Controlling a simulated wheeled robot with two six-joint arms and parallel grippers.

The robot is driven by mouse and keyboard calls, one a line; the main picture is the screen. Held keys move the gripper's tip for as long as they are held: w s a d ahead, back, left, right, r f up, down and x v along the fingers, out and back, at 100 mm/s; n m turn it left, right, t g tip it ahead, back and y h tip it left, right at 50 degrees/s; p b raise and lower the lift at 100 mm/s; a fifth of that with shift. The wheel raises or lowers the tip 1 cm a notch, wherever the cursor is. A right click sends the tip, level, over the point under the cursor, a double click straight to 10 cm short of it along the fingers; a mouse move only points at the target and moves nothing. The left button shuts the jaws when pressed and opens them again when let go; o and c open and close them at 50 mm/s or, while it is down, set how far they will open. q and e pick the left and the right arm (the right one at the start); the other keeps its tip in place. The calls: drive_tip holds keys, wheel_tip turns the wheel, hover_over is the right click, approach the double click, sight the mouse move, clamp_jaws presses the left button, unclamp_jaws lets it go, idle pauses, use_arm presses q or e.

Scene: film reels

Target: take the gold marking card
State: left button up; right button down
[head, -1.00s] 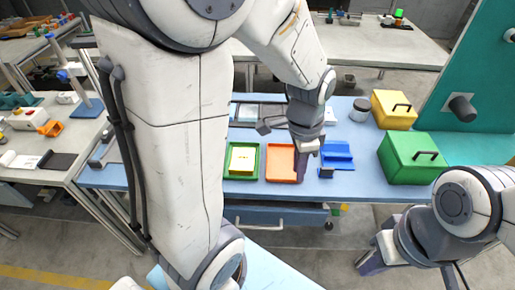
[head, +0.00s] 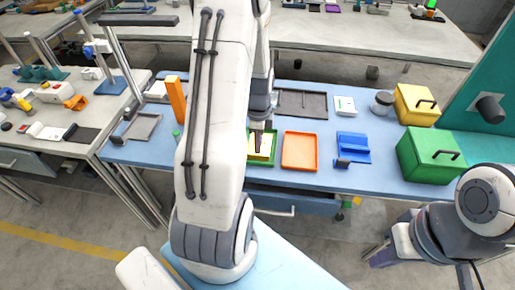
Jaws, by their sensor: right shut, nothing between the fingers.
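A green tray (head: 277,160) sits on the blue table. In it lies a yellow and white card-like stack (head: 266,146), partly hidden by my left gripper. The yellow part looks like the gold card. My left gripper (head: 259,149) points down right over this stack. Its fingertips are small and dark here, so I cannot tell if they touch the card or how far apart they are. My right gripper (head: 378,257) is shut and empty, low at the right, in front of the table and well away from the trays.
An orange tray (head: 300,152) lies empty just right of the green one, then a blue holder (head: 353,147). Green (head: 428,154) and yellow (head: 414,105) boxes stand at the right, beside a grey jar (head: 382,103). An orange upright block (head: 176,99) stands at the left.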

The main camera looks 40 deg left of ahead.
sight(258, 155)
use_arm(q)
drive_tip(key=shift+f, duration=2.2)
clamp_jaws()
drive_tip(key=shift+f, duration=0.1)
